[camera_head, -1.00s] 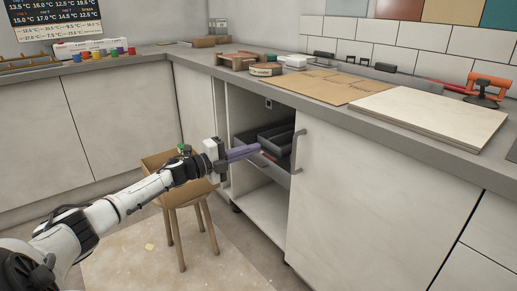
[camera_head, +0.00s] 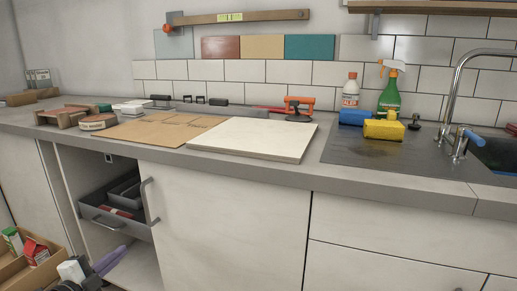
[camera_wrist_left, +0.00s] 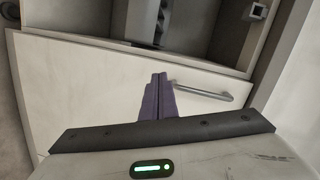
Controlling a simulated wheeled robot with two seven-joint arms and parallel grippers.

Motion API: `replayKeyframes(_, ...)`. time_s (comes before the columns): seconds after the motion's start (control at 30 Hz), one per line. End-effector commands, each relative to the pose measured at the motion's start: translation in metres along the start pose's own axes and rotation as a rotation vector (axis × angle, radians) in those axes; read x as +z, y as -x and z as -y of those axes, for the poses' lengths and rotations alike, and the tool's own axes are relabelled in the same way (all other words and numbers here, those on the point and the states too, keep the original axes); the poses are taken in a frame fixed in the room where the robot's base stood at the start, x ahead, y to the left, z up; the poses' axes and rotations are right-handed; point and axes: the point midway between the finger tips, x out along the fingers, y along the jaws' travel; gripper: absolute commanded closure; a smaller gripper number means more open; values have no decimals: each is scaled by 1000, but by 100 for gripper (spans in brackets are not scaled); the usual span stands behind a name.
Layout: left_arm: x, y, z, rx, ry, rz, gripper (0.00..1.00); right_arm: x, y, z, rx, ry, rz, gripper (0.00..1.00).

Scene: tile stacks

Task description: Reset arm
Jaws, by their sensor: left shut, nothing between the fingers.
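My left gripper (camera_head: 110,262) is at the lower left of the head view, in front of the open cabinet and below the pulled-out grey drawer (camera_head: 112,221). Its purple fingers are together with nothing between them. In the left wrist view, the fingers (camera_wrist_left: 158,98) point at a pale panel (camera_wrist_left: 85,80) with a metal bar handle (camera_wrist_left: 203,95). The fingertips appear beside the handle; whether they touch the panel is unclear. My right gripper is in neither view.
The drawer holds dark trays (camera_head: 126,190) and a reddish item. Left of it is a brown box (camera_head: 12,268) with cartons.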

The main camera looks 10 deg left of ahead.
Motion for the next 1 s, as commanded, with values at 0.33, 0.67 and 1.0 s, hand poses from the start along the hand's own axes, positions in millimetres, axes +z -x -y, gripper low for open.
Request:
replayKeyframes(0.33,-109,105,-170,309,564,432,100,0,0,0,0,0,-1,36)
replayKeyframes(0.67,-176,221,-218,562,841,721,100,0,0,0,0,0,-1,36)
replayKeyframes(1.0,-219,306,-224,737,985,899,100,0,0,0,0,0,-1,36)
